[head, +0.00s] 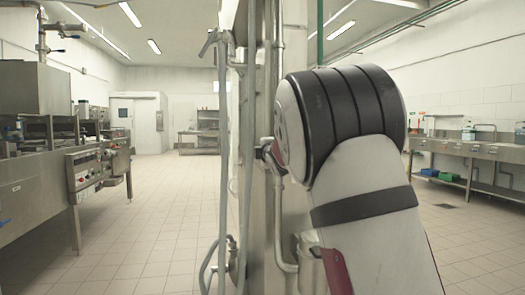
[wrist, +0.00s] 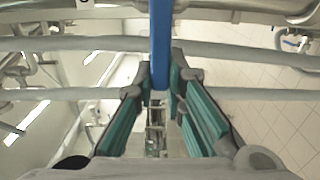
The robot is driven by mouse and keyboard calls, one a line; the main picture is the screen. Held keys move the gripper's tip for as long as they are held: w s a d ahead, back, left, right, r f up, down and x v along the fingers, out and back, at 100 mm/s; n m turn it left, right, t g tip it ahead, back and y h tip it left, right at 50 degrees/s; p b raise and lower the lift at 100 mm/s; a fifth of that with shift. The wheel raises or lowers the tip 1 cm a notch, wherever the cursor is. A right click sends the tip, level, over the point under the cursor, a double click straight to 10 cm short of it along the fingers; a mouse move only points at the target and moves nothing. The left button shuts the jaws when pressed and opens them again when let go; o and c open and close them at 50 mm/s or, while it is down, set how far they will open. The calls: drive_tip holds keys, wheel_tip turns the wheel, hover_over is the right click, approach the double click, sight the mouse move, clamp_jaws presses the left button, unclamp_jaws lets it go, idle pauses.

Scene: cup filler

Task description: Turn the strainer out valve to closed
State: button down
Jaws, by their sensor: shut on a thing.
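A long blue bar, the valve handle (wrist: 161,38), comes down from the top edge of the wrist view to my gripper (wrist: 161,86). The green-padded fingers stand on either side of the bar's lower end, and my gripper is shut on it. The valve body is not clearly visible. In the head view, my arm covers the right of centre and hides the gripper and handle.
Grey pipes (wrist: 70,94) cross the wrist view on both sides of the fingers. Vertical pipes (head: 222,150) and a steel column stand close in the head view. A steel machine (head: 95,165) is at left, a counter (head: 480,152) at right. Tiled floor (head: 160,200) lies open at left.

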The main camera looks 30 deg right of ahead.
drive_tip(key=shift+f, duration=0.1)
drive_tip(key=c, duration=1.6)
unclamp_jaws()
drive_tip(key=v, duration=1.2)
